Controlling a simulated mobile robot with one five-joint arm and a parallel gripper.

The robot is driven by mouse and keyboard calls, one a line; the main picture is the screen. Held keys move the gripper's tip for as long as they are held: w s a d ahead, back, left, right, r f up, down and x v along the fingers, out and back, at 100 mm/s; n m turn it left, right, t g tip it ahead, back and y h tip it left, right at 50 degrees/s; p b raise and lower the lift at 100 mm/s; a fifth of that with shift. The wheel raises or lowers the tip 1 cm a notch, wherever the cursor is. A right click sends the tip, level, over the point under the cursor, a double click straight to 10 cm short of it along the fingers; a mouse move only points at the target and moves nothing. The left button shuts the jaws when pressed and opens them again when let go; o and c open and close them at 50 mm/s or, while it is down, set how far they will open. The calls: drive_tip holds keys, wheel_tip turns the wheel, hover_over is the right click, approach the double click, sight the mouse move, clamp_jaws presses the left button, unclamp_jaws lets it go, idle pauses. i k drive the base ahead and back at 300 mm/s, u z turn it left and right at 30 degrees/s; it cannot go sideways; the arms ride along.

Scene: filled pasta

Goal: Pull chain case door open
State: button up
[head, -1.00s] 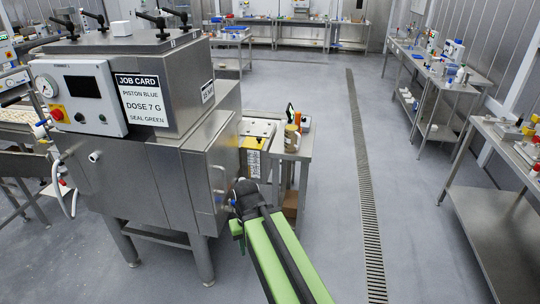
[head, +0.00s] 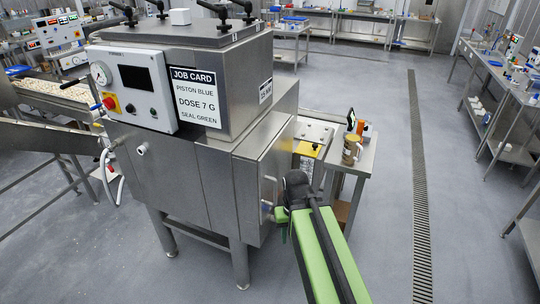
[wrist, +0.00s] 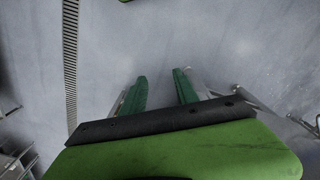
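The chain case door (head: 279,160) is the flat steel panel on the right side of the large steel machine. It looks shut or nearly so; I cannot tell which. A small handle (head: 267,188) stands out from it. My gripper (head: 280,214) is at the handle's lower right, close to the door, partly hidden behind my dark wrist. In the wrist view, its two green fingers (wrist: 160,92) are apart with only grey floor visible between them. Thin metal parts show just outside the fingers. Contact with the handle cannot be made out.
The machine (head: 190,100) carries a job card (head: 195,95) and a control panel (head: 135,88). A small steel table (head: 364,160) with a jar (head: 351,150) stands just behind the door side. Open floor (head: 385,200) with a drain grate (head: 420,200) lies to the right.

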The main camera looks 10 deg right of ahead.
sight(276, 161)
drive_tip(key=i, duration=0.5)
drive_tip(key=k, duration=1.5)
drive_tip(key=u, duration=0.85)
drive_tip(key=i, duration=1.5)
drive_tip(key=u, duration=0.05)
